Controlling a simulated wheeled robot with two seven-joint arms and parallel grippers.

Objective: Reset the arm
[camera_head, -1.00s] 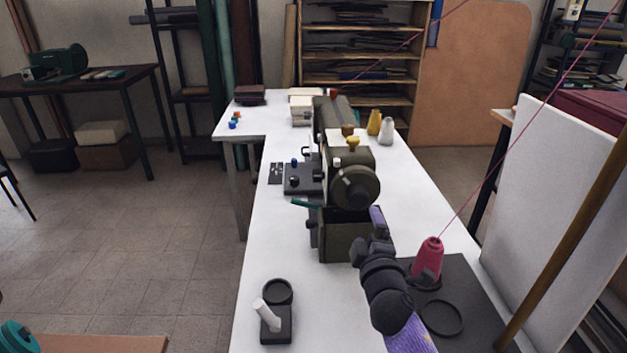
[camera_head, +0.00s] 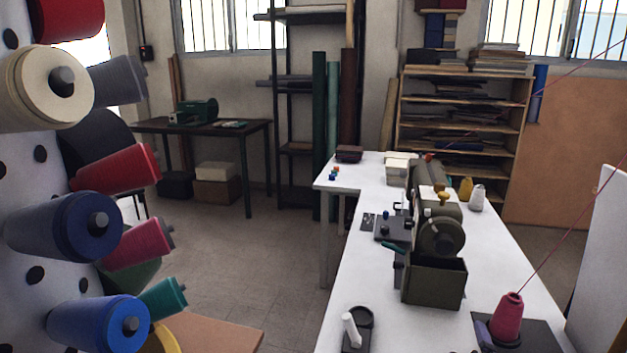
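The cone stands upright on a dark mat (camera_head: 545,336), with a pink thread rising to the upper right. My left gripper is not in view.
A sewing machine (camera_head: 441,236) with an olive box (camera_head: 434,282) stands on the white table (camera_head: 372,272). A small black holder with a white peg (camera_head: 350,330) is near the front. A rack of thread cones (camera_head: 30,175) fills the left side. Floor between is clear.

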